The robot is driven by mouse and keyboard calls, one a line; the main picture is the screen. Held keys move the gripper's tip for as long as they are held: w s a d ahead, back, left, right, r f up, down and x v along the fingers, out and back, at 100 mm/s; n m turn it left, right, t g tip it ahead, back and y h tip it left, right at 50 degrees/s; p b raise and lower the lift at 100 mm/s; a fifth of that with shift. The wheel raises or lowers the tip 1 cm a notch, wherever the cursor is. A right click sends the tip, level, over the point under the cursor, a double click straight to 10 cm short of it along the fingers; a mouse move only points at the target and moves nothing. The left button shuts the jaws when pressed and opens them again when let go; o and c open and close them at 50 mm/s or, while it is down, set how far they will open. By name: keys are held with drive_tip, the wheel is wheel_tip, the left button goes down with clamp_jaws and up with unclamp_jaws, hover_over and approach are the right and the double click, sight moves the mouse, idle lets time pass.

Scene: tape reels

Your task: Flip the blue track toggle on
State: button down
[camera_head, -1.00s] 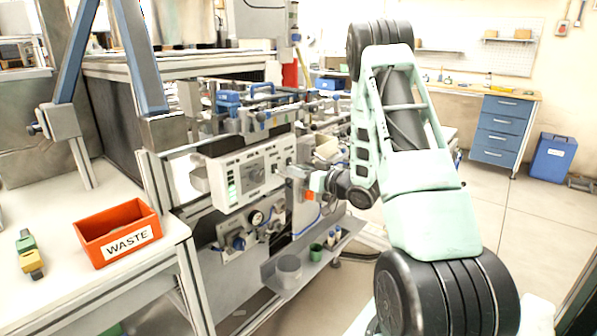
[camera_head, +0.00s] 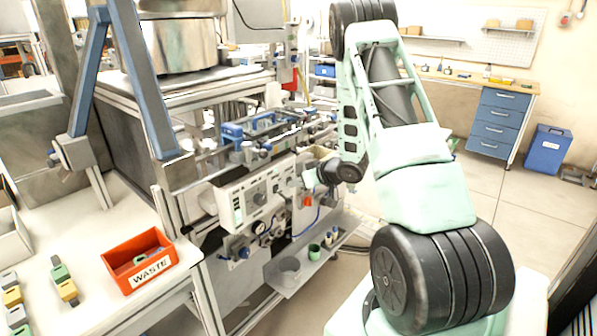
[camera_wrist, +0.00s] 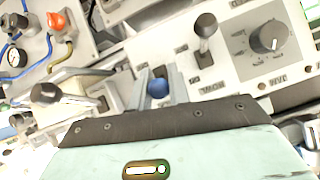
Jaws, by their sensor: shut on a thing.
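The blue track toggle (camera_wrist: 158,89) shows as a round blue knob in the wrist view. It sits between the two grey fingers of my gripper (camera_wrist: 161,84), which are shut on it. The toggle's lever and which way it leans are mostly hidden by the fingers. In the head view my gripper (camera_head: 308,178) is at the right end of the white control panel (camera_head: 240,205), and the toggle cannot be made out there.
A black-knobbed lever (camera_wrist: 205,28) and a round dial (camera_wrist: 268,38) stand close beyond the gripper. A metal handle (camera_wrist: 85,74) and an orange knob (camera_wrist: 56,21) are to the left. An orange WASTE bin (camera_head: 138,262) stands on the left table.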

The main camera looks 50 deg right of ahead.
drive_tip(key=shift+r+g+p, duration=0.4)
drive_tip(key=shift+g+p, duration=0.2)
drive_tip(key=shift+p, duration=0.5)
drive_tip(key=shift+f+p, duration=0.1)
drive_tip(key=shift+p, duration=0.2)
drive_tip(key=c, duration=1.3)
unclamp_jaws()
drive_tip(key=v, duration=0.8)
drive_tip(key=b+v, duration=0.1)
drive_tip(key=v, duration=0.8)
drive_tip(key=shift+w+r, duration=0.1)
drive_tip(key=shift+r, duration=0.3)
